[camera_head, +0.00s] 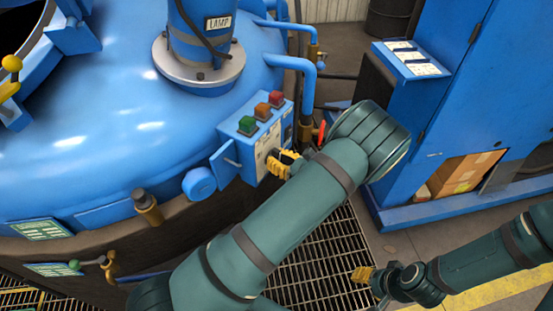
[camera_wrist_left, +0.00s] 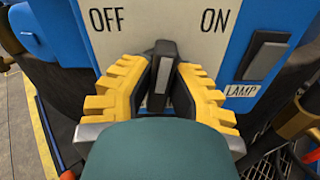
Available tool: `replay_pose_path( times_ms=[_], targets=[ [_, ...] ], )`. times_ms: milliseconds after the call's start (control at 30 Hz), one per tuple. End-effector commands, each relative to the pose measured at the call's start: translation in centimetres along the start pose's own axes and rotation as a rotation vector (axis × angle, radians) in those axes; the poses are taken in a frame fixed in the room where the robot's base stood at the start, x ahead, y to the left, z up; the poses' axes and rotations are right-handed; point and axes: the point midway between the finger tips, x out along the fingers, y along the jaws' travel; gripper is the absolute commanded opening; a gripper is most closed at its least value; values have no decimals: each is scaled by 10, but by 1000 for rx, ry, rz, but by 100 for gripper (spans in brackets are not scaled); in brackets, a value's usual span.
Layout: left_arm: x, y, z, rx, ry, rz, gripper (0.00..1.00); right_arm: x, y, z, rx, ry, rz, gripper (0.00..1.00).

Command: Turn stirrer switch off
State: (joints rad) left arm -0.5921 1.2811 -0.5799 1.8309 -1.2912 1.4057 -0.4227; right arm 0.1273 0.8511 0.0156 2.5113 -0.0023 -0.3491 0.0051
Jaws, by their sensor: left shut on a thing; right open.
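The stirrer switch is a dark knob (camera_wrist_left: 162,75) with a grey stripe on a pale panel (camera_wrist_left: 165,22) lettered OFF on the left and ON on the right. In the left wrist view the knob stands nearly upright between the two words, its top leaning slightly right. My left gripper (camera_wrist_left: 160,88) is shut on it, yellow fingers on both sides. In the head view this gripper (camera_head: 282,163) is at the front of the blue control box (camera_head: 233,142), and the arm partly hides the panel. My right gripper (camera_head: 364,274) is open, low at the right, over the grating.
Green, orange and red buttons (camera_head: 262,111) top the control box. A LAMP switch (camera_wrist_left: 264,57) is right of the knob. Blue pipes (camera_head: 308,85) rise behind the box. A blue cabinet (camera_head: 455,100) stands at right. Floor grating (camera_head: 320,262) lies below.

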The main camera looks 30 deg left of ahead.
Motion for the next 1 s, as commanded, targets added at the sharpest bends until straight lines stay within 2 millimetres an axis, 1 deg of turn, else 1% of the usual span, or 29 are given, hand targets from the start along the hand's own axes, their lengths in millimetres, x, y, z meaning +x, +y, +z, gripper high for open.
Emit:
replay_pose_path(
  times_ms=[600,800,1000],
  targets=[
    [1,2,0,-582,-5,0,0,13,5,-2,-1,7,0,47],
    [1,2,0,-742,-5,1,0,18,7,-2,-1,9,0,47],
    [1,3,-1,-857,-4,0,0,22,8,-3,-2,11,1,47]
  ],
)
